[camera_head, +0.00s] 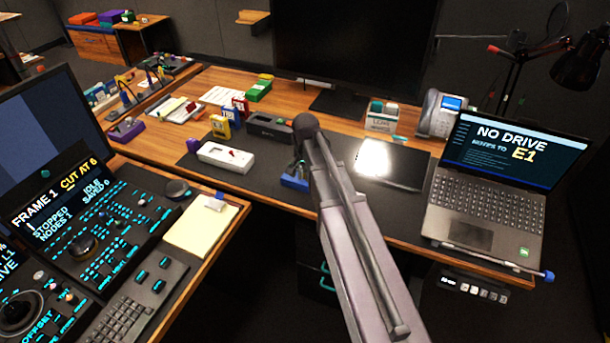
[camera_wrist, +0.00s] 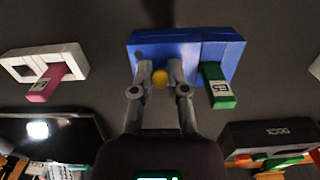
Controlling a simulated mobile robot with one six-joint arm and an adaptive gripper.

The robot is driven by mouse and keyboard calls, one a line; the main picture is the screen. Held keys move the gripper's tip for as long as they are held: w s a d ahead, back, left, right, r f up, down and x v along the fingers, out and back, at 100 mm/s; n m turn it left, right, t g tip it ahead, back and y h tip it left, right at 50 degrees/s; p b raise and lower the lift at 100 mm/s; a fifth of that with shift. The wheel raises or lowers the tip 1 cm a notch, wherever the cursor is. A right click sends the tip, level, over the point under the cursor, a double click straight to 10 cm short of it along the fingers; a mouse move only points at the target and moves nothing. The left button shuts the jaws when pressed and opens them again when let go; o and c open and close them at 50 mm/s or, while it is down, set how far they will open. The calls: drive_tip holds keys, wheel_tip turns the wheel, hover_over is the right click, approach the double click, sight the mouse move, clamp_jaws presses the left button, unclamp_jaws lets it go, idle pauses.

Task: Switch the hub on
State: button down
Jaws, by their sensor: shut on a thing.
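A blue box (camera_wrist: 215,50) lies on the dark desk mat and has a small yellow knob (camera_wrist: 160,77) on its near side in the wrist view. My gripper (camera_wrist: 160,78) is shut on this knob, one finger on each side. A green stick (camera_wrist: 217,84) labelled E5 juts from the box beside the gripper. In the head view the blue box (camera_head: 294,182) shows partly, at the left of my arm. I see no label naming a hub, so I cannot tell for sure that this box is it.
A white box with a pink stick (camera_wrist: 43,84) stands left of the blue box in the wrist view. A dark dock (camera_wrist: 270,138) lies lower right. In the head view, a laptop (camera_head: 489,185) reads "NO DRIVE", "E1"; a white box (camera_head: 222,160) stands left.

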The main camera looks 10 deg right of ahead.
drive_tip(key=shift+w, duration=0.1)
drive_tip(key=g+y, duration=0.1)
drive_tip(key=w+g+y+b, duration=0.1)
drive_tip(key=g, duration=0.1)
drive_tip(key=shift+d+f, duration=0.1)
drive_tip(key=shift+d, duration=0.25)
drive_tip(key=shift+d+g+y+b, duration=0.15)
drive_tip(key=shift+g+y+b, duration=0.45)
drive_tip(key=shift+g+b, duration=0.1)
drive_tip(key=c, duration=0.6)
unclamp_jaws()
drive_tip(key=shift+s+r+p, duration=0.15)
drive_tip(key=shift+r+p, duration=0.05)
drive_tip(key=shift+p, duration=0.2)
